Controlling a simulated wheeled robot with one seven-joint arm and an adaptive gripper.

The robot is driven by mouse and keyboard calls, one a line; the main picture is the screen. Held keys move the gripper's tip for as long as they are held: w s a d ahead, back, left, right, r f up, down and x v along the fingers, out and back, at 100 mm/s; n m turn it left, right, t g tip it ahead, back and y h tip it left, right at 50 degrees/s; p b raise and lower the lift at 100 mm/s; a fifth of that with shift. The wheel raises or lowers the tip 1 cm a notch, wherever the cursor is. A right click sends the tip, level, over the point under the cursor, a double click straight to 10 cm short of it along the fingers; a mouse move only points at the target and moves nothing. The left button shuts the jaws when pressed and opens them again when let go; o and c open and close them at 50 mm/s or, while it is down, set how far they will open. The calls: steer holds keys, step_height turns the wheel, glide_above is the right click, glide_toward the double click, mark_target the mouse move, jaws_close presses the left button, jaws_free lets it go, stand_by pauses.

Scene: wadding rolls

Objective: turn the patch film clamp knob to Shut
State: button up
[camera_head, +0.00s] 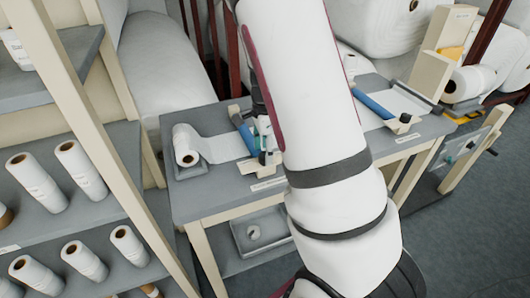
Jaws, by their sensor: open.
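Two film stations stand on the grey table. The left one has a white roll (185,146), a sheet drawn out from it, a blue clamp bar (244,136) and a small dark knob (263,158) at the bar's front end. The right one has a blue bar (372,105) and a dark knob (405,118). I cannot read the labels, so I cannot tell which is the patch film clamp or how its knob is turned. My gripper (264,126) is open, mostly hidden by my white arm, beside the left bar and above its knob. Contact cannot be made out.
A shelf of white rolls (30,178) with a slanting cream post (92,125) stands at the left. The grey table (215,205) has a tray (245,238) on its lower shelf. Large white rolls (375,27) lie behind. A clear panel stand (465,155) is at the right.

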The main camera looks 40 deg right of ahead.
mark_target(264, 155)
step_height(264, 155, up, 11)
steer(key=shift+f, duration=0.2)
stand_by(0.4)
steer(key=s+a+r+n+t+y, duration=0.1)
steer(key=s+a+r+n+t, duration=0.2)
steer(key=s+a+r+n, duration=0.6)
steer(key=s+a+r+n+t+h, duration=0.1)
steer(key=s+a+r+n, duration=0.3)
steer(key=s+a+n, duration=0.5)
steer(key=n+t, duration=0.1)
steer(key=n, duration=0.3)
steer(key=shift+s+r, duration=0.3)
steer(key=shift+r, duration=0.1)
